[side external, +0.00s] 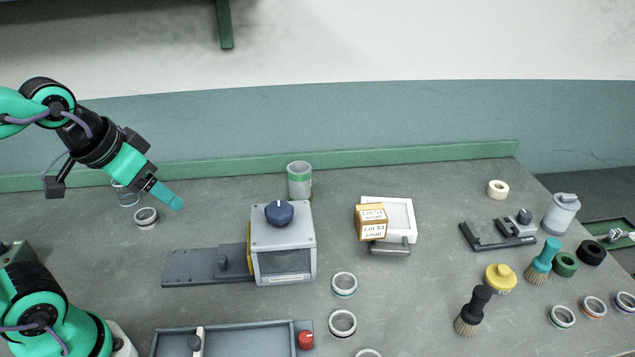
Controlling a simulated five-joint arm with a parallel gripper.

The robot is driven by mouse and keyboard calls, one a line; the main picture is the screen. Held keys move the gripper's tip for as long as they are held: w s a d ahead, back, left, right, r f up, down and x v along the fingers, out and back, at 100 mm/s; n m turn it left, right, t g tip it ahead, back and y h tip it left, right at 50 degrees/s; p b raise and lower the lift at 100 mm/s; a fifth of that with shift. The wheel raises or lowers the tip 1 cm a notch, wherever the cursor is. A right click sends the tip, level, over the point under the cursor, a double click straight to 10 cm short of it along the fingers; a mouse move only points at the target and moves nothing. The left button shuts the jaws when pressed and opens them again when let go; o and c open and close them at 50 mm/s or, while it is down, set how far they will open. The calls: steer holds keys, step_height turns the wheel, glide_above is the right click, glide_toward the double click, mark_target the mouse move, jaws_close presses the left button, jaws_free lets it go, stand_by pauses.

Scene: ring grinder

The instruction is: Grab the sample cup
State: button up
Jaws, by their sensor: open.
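My gripper (168,194) hangs in the air at the left, angled down to the right. One teal fingertip shows clearly; the jaws are open and nothing is seen between them. A round ring-shaped cup (146,218) stands on the bench below and left of the fingertip, apart from it. A clear glass-like cup (127,196) stands just behind, partly hidden by my gripper. A taller grey cup with a green band (299,181) stands behind the grinder. I cannot tell for sure which of these is the sample cup.
The grey box-shaped grinder (284,240) with a blue knob stands mid-bench. A tray (230,342) lies in front. Several ring cups (344,285) stand right of the grinder. A labelled box (371,222), brushes (543,261) and jars fill the right. The bench between my gripper and the grinder is clear.

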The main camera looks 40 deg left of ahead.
steer(key=w+a+g+y, duration=0.1)
steer(key=w+a+g, duration=0.1)
steer(key=w+a, duration=0.6)
steer(key=n+g+h, duration=0.1)
steer(key=g, duration=0.3)
glide_above(126, 190)
steer(key=w+a, duration=0.1)
steer(key=a, duration=0.2)
step_height(126, 190, down, 16)
steer(key=shift+d+f, duration=0.15)
steer(key=shift+f, duration=0.95)
steer(key=shift+f, duration=0.1)
steer(key=shift+s+f, duration=0.15)
steer(key=shift+f, duration=2.4)
steer(key=shift+c, duration=0.2)
